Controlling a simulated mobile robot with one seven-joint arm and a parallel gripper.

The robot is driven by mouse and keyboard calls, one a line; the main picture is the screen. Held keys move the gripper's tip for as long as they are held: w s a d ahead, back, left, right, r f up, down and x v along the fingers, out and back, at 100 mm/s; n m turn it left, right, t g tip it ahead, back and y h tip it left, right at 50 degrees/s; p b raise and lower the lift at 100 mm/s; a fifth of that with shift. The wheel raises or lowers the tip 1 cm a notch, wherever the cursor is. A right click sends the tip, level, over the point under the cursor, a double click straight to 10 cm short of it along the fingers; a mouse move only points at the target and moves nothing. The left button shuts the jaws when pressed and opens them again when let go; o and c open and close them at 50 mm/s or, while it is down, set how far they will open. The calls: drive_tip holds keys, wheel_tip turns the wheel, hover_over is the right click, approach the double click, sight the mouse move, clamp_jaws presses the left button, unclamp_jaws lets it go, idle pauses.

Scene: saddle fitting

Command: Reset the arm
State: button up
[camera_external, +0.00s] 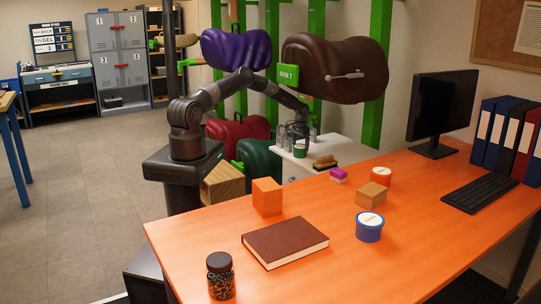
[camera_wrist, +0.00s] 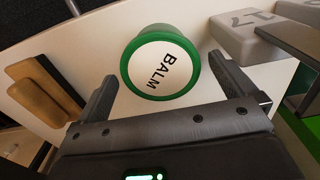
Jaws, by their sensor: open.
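My gripper (camera_wrist: 162,68) is open, with one finger to each side of a round green tin (camera_wrist: 134,62) whose white lid reads BALM. The tin appears to stand on a white surface (camera_wrist: 108,22), and I cannot tell whether either finger touches it. In the external view my arm (camera_external: 235,85) reaches over from its dark base column to the white cabinet top (camera_external: 345,149), its gripper (camera_external: 298,134) just above the green tin (camera_external: 300,151). The gripper is small there, and its fingers are hard to make out.
A brush (camera_external: 325,162) lies right of the tin. A pale block-like object (camera_wrist: 246,38) stands close to the right finger in the wrist view. Saddles (camera_external: 335,68) hang behind. The orange desk (camera_external: 190,237) in front holds a book (camera_external: 285,242), jars, boxes and a monitor (camera_external: 441,105).

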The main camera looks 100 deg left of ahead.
idle(0.4)
